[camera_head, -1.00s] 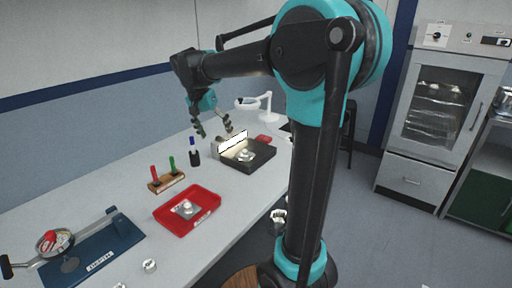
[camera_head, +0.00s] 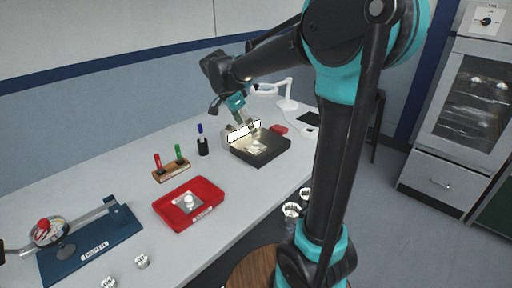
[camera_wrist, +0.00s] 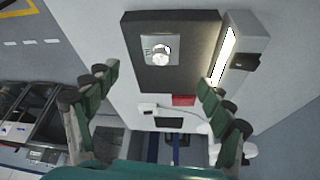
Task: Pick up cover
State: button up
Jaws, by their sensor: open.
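A silver square metal piece with a round raised boss (camera_wrist: 160,52), which looks like a cover, lies on the black tray (camera_wrist: 142,82). In the head view the piece (camera_head: 258,147) is small and partly hidden near my fingers. A similar silver piece (camera_head: 189,202) sits in the red tray (camera_head: 211,207); I cannot tell which is the task's cover. My gripper (camera_wrist: 160,95) is open and empty, its fingers spread wide. In the head view my gripper (camera_head: 247,122) hangs above the black tray.
A bright light bar (camera_wrist: 223,55) stands along the black tray's edge. A white magnifier lamp (camera_head: 285,101) and a red object (camera_head: 278,129) are behind the tray. A pen holder (camera_head: 171,172), a black cup (camera_head: 203,147) and a blue depth gauge base (camera_head: 92,245) stand on the bench.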

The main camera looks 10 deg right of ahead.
aim_at(255, 142)
jog(key=x, duration=0.3)
jog(key=shift+d+f, duration=0.1)
jog(key=shift+f, duration=0.15)
jog(key=shift+x, duration=2.55)
